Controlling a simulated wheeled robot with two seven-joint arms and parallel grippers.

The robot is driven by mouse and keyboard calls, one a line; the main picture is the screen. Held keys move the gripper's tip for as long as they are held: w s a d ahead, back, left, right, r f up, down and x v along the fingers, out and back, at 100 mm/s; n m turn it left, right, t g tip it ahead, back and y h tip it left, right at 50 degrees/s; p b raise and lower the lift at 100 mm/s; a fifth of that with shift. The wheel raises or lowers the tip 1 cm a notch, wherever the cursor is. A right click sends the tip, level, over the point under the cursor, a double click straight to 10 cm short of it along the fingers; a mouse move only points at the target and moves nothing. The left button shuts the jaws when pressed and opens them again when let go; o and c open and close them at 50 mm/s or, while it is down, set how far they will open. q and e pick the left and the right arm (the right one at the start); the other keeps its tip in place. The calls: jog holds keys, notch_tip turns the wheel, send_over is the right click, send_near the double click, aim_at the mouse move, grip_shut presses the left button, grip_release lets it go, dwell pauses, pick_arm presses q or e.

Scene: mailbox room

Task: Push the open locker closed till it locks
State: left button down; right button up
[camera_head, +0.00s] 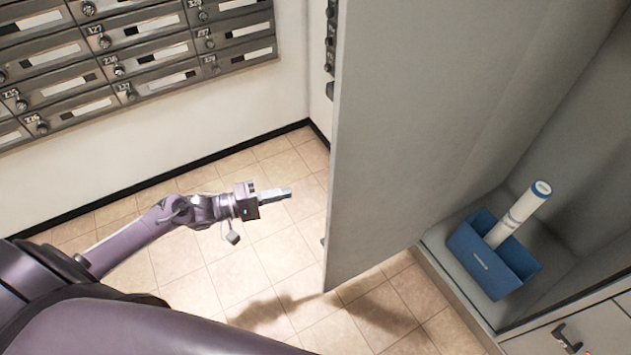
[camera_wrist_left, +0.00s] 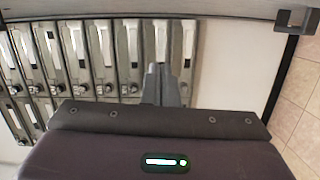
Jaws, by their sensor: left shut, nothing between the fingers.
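The open locker's grey door (camera_head: 390,130) stands swung out in the middle of the head view, with its free edge toward the left. Behind it to the right is the open locker compartment (camera_head: 545,245). My left gripper (camera_head: 288,193) is shut and empty, to the left of the door's edge and apart from it in the picture. In the left wrist view the shut fingers (camera_wrist_left: 163,85) point toward a grey panel edge along the top. My right gripper is not in view.
Inside the locker a blue bin (camera_head: 492,255) holds a white rolled tube (camera_head: 520,212). A closed locker with a handle (camera_head: 567,338) is at lower right. Metal mailboxes (camera_head: 120,55) hang on the wall at upper left. Tiled floor (camera_head: 200,290) is clear below my arm.

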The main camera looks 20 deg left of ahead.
aim_at(330, 194)
pick_arm(q)
jog(key=shift+g+h, duration=0.4)
jog(key=shift+h, duration=0.2)
jog(key=shift+w+d+r+p, duration=0.3)
jog(key=shift+w+d, duration=0.25)
jog(key=shift+d, duration=1.4)
jog(key=shift+w+d+r+p, duration=0.2)
jog(key=shift+w+d+r, duration=0.3)
jog(key=shift+d, duration=1.4)
jog(key=shift+w+d+r+p, duration=0.25)
jog(key=shift+w+d, duration=0.4)
jog(key=shift+d, duration=1.3)
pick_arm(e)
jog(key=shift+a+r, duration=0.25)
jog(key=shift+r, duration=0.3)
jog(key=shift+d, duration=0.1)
